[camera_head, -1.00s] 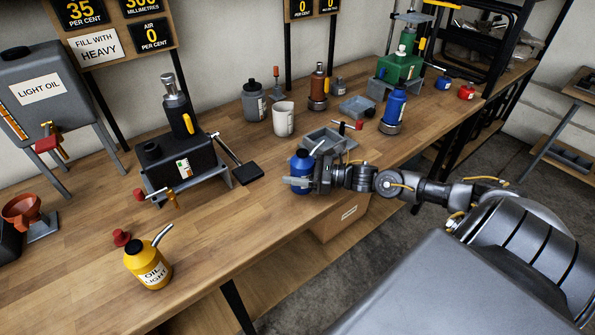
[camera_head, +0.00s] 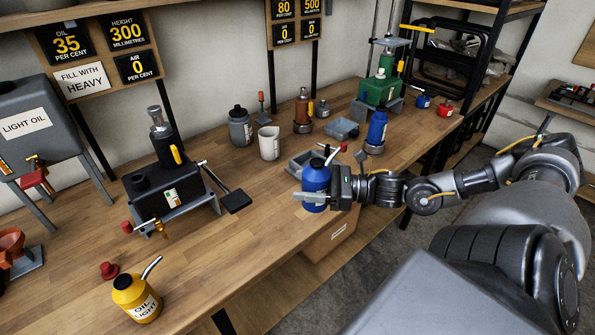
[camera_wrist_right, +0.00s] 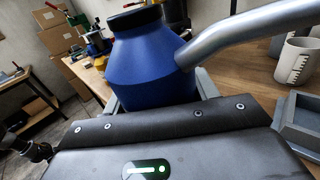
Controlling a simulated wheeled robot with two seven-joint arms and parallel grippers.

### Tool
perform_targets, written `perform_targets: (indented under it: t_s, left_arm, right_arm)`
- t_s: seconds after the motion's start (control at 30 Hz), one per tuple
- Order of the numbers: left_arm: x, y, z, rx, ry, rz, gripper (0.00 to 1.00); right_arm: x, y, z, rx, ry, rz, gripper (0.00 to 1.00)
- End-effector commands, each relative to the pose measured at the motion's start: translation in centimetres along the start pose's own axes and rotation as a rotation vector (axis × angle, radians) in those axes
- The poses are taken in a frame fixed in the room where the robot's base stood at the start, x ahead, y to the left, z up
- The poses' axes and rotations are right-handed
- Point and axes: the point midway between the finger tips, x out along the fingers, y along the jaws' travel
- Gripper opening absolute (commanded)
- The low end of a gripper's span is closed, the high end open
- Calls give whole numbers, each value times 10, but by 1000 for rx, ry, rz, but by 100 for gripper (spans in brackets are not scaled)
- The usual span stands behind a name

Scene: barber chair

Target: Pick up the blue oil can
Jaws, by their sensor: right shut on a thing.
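The blue oil can (camera_head: 314,181) with a dark top and a grey spout is at the table's front edge in the head view. It looks upright. My right gripper (camera_head: 318,197) is shut around its lower body from the right. In the right wrist view the blue can (camera_wrist_right: 150,62) fills the top middle, its grey spout running to the upper right. The gripper housing hides its lower part. The can appears to be held a little above the bench, but its underside and any gap are hard to make out. My left gripper is not in view.
A grey tray (camera_head: 303,158) is close behind the can. A yellow oil can (camera_head: 137,299) and a red cap (camera_head: 109,270) are at the front left. A black pump machine (camera_head: 165,190) stands left, a white cup (camera_head: 269,143) and a blue bottle (camera_head: 377,130) behind. Bare wood lies left of the can.

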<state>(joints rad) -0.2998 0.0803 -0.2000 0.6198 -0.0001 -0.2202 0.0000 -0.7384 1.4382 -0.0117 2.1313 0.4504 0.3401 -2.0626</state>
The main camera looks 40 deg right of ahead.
Motion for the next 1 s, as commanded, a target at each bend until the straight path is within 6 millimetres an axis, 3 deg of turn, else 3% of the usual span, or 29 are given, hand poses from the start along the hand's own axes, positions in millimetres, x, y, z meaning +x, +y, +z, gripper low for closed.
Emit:
perform_targets:
  t_s: [0.03,0.3,1.0]
  left_arm:
    - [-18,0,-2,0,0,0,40]
    - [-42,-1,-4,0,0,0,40]
    - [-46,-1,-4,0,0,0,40]
  right_arm:
    - [-6,5,11,6,2,-1,17]
    - [-26,23,19,2,-1,-1,17]
    - [-31,28,19,-1,-2,-1,17]
